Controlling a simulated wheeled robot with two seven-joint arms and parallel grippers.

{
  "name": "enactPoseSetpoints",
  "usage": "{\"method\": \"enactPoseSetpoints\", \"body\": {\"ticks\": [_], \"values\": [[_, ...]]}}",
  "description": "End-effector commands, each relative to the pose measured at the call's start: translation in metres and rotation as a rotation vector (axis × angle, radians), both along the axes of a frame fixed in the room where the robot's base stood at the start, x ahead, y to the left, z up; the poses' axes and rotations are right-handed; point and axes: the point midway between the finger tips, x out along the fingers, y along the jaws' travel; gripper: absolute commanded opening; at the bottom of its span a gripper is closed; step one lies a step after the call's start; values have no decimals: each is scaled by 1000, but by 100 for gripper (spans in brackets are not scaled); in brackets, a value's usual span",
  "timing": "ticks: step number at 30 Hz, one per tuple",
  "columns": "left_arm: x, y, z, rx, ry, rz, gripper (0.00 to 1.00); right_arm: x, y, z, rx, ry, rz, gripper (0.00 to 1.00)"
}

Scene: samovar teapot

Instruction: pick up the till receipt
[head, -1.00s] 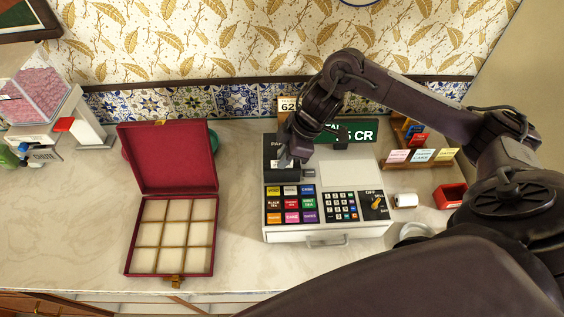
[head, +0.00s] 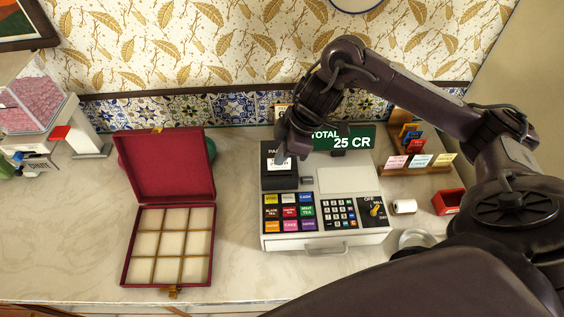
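The cash register (head: 355,238) stands on the counter, with a black printer block (head: 277,181) at its upper left. A small white slip, which looks like the till receipt (head: 276,167), shows at the top of this block. My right gripper (head: 283,157) points down at the slip from above and covers part of it. Its fingers are small and dark here, so I cannot tell whether they are open or shut, or whether they touch the slip. My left gripper is not in view.
A green display (head: 345,139) reads "TOTAL 25 CR" behind the register. An open red box (head: 165,165) with empty compartments lies to the left. A paper roll (head: 404,206), a red tray (head: 449,201) and a card rack (head: 420,168) are on the right.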

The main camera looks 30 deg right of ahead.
Motion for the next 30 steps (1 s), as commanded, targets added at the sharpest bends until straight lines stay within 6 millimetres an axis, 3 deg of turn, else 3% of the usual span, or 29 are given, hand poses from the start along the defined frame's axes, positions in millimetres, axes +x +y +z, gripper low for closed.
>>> {"method": "enactPoseSetpoints", "body": {"ticks": [6,15,21,30], "values": [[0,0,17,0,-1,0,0,2,-2,65,-4,-9,-1,0],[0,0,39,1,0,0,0,1,-1,130,-2,-5,-1,0],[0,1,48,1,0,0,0,1,0,155,-1,-2,-1,0],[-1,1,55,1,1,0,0,1,0,176,-1,-2,-1,0]]}}
